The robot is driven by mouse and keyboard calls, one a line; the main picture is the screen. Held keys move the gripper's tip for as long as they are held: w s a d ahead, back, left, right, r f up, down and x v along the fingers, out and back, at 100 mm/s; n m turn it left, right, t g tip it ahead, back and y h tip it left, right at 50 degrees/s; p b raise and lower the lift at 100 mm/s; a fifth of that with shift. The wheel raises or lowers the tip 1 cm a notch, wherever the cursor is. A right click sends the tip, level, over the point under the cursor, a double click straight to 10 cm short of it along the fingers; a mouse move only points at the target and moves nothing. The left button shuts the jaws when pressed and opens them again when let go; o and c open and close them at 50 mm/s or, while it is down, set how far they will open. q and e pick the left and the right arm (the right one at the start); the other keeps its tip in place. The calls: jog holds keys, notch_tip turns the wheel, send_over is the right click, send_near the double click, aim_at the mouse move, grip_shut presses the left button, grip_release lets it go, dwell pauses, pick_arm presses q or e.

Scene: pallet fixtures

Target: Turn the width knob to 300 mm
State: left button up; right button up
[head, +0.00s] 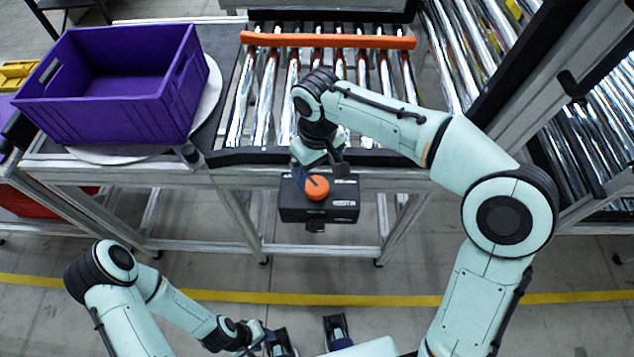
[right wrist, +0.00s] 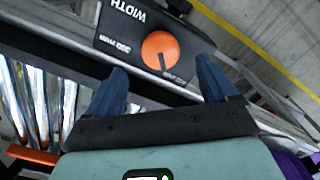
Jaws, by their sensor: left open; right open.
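The orange width knob (head: 317,187) sits on a black box (head: 347,197) on the conveyor's front rail. In the right wrist view the knob (right wrist: 160,49) has a dark pointer line towards the lower picture edge, near a small label. The box (right wrist: 190,32) reads "WIDTH" and "300 mm" upside down, with "300 mm" left of the knob. My right gripper (right wrist: 162,66) is open, its blue fingertips spread on either side of the knob and apart from it in the picture. My left gripper (head: 307,334) is open and empty at the bottom, far from the box.
A purple crate (head: 105,118) stands on a round white plate (head: 205,105) left of the conveyor. An orange bar (head: 328,41) lies across the rollers (head: 262,90). More rollers (head: 455,50) run at the right. The floor in front is clear, with a yellow line (head: 380,300).

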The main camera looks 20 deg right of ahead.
aim_at(317, 186)
notch_tip(317, 186, down, 6)
jog(key=shift+f+b, duration=0.25)
jog(key=shift+b, duration=0.1)
jog(key=c, duration=1.1)
jog(key=shift+o, duration=0.2)
